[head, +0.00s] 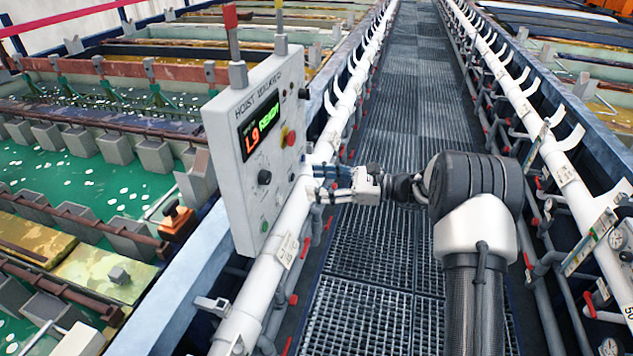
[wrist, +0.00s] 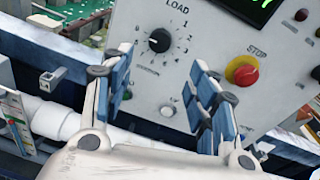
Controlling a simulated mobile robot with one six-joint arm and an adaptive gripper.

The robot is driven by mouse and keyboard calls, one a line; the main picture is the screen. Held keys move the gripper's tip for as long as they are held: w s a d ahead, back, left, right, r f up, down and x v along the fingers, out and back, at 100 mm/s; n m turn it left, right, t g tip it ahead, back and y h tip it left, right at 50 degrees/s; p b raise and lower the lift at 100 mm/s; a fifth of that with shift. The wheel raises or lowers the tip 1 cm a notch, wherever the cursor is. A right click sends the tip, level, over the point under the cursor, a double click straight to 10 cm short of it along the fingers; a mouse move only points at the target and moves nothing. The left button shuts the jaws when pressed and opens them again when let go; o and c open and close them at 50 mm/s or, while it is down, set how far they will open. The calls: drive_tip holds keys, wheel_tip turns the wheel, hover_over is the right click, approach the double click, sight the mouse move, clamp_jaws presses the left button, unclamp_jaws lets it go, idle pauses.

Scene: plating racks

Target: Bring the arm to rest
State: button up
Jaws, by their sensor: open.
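My gripper (head: 325,184) reaches left from my arm, over the grated walkway, to the front of a grey control box. In the wrist view my gripper (wrist: 165,98) is open, with its two blue-padded fingers apart and nothing between them. The control box (head: 222,122) reads "HOIST" at its top and its display (head: 262,124) shows "L9 READY". In the wrist view the box's panel (wrist: 205,50) fills the upper part, with a black LOAD dial (wrist: 160,40) and a red STOP button on a yellow ring (wrist: 242,70).
White pipes (head: 245,297) run along both sides of the grated walkway (head: 365,310). Tanks with green liquid (head: 85,175) lie to the left. Gauges (head: 615,238) and small red-handled valves line the right pipe. The walkway ahead is clear.

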drive_tip(key=s+a+r+n+g+h+b, duration=0.1)
drive_tip(key=s+r+n+h, duration=0.15)
drive_tip(key=s, duration=0.45)
drive_tip(key=s+a+r+n+g+h+b, duration=0.1)
drive_tip(key=s+n+g+h, duration=0.1)
drive_tip(key=s+n, duration=0.3)
drive_tip(key=s+a+r+n+g+h+b, duration=0.1)
drive_tip(key=s+a+r+n+h+b, duration=0.1)
drive_tip(key=s, duration=0.6)
drive_tip(key=s+d+f+n+t+h+b, duration=0.1)
drive_tip(key=s+d+n+h, duration=0.4)
drive_tip(key=s, duration=0.5)
drive_tip(key=s+d+f+n+t+h+b, duration=0.2)
drive_tip(key=s+d+f+n+h, duration=0.1)
drive_tip(key=s+d, duration=0.4)
drive_tip(key=s+n+h, duration=0.1)
drive_tip(key=s+n, duration=0.1)
drive_tip(key=s, duration=0.1)
drive_tip(key=shift+s+f+t+h+b, duration=0.3)
drive_tip(key=shift+s+f+t+h, duration=0.05)
drive_tip(key=shift+f+t, duration=0.05)
drive_tip(key=shift+c, duration=0.3)
idle(0.7)
clamp_jaws()
idle(0.5)
idle(1.2)
